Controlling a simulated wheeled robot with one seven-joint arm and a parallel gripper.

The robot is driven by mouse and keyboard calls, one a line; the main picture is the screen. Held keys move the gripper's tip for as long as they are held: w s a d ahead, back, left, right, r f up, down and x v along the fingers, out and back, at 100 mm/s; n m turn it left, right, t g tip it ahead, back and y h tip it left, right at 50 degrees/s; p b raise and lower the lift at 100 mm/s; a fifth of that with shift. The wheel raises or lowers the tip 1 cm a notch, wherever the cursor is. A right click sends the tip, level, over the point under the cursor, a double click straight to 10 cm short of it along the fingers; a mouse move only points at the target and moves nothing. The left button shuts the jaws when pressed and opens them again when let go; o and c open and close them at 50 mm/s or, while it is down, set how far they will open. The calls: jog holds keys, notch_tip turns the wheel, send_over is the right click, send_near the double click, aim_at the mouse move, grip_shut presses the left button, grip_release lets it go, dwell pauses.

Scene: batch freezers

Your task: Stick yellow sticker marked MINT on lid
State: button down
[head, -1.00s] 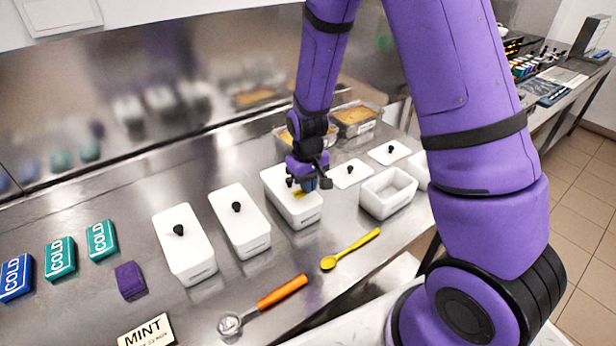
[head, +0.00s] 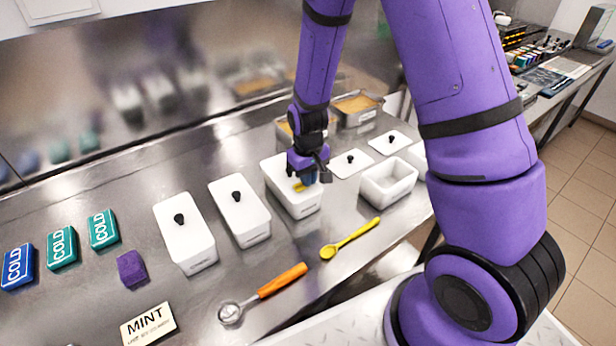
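A white lidded tub (head: 291,203) stands third in the row of lidded tubs on the steel counter. A small yellow patch (head: 299,186), seemingly the sticker, shows at the lid (head: 276,168) right by my gripper (head: 303,181). My gripper points down over this lid and hides most of its right part. Its fingers are small and partly hidden, so I cannot tell whether they hold the sticker or whether the sticker touches the lid. A card printed MINT (head: 148,325) lies at the counter's front left.
Two black-knobbed tubs (head: 186,240) (head: 241,214) stand left of it. An open white tub (head: 388,183) and loose lids (head: 350,163) lie right.

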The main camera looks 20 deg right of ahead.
jog(key=shift+f, duration=0.3)
dwell(0.5)
jog(key=c, duration=0.7)
grip_release()
jog(key=shift+r, duration=3.5)
